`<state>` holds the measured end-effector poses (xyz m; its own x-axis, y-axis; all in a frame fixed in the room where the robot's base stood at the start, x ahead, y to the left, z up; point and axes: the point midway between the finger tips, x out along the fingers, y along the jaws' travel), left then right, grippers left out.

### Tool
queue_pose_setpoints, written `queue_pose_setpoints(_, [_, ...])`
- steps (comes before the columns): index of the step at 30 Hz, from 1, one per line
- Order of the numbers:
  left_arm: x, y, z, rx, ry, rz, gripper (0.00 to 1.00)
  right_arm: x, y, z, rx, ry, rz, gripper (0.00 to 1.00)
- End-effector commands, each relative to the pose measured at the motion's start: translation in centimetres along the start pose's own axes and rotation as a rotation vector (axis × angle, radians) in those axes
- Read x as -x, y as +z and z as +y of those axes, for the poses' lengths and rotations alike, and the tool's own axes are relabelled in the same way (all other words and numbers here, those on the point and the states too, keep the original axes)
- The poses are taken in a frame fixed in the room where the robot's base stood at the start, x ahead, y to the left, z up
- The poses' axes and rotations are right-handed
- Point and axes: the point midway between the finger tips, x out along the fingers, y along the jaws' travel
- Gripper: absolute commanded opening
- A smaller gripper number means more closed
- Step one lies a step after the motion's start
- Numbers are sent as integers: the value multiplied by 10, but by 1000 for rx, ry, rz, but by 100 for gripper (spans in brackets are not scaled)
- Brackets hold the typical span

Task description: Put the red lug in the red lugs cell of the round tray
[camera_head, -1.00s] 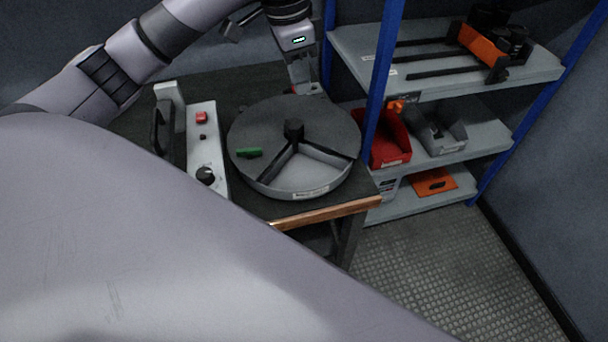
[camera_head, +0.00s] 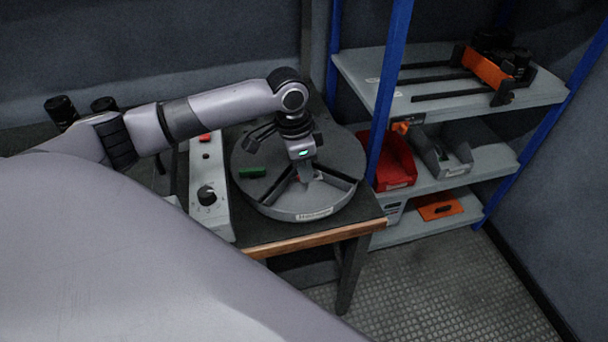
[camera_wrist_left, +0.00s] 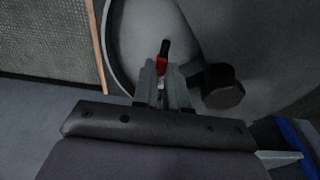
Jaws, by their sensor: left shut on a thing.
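The red lug (camera_wrist_left: 162,66) has a dark tip and sits between the two fingers of my left gripper (camera_wrist_left: 163,72), which is shut on it. In the head view my left gripper (camera_head: 306,181) points down over the open front cell (camera_head: 306,200) of the round tray (camera_head: 345,150). The lug is mostly hidden there; only a speck of red shows. A label is on the tray's front rim, too small to read. In the wrist view the lug is over the pale cell floor, beside the dark centre knob (camera_wrist_left: 218,87). My right gripper is not in view.
A green piece (camera_head: 252,172) lies on the tray's left part. A control box (camera_head: 209,205) with a knob stands left of the tray. The blue-posted shelf at right holds a red bin (camera_head: 397,165) and a grey bin (camera_head: 445,155). The wooden table edge (camera_head: 300,241) is in front.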

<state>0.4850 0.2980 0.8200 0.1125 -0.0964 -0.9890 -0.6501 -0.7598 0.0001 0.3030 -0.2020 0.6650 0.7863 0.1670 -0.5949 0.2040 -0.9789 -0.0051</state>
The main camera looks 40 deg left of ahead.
Motion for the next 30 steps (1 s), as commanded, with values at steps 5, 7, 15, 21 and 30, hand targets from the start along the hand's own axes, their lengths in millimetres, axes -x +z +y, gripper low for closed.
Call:
queue_pose_setpoints(5, [-21, 3, 0, 0, 0, 1, 0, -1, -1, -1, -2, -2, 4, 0])
queue_pose_setpoints(7, [-23, 3, 0, 0, -1, 1, 0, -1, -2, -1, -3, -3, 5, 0])
queue_pose_setpoints(15, [-23, 3, 0, 1, 0, 1, 0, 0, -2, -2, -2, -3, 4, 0])
queue_pose_setpoints(21, [-29, 4, 0, 0, -1, 2, 0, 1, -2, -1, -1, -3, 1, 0])
queue_pose_setpoints(30, [-34, 5, 0, 0, -1, 1, 29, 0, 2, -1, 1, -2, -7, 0])
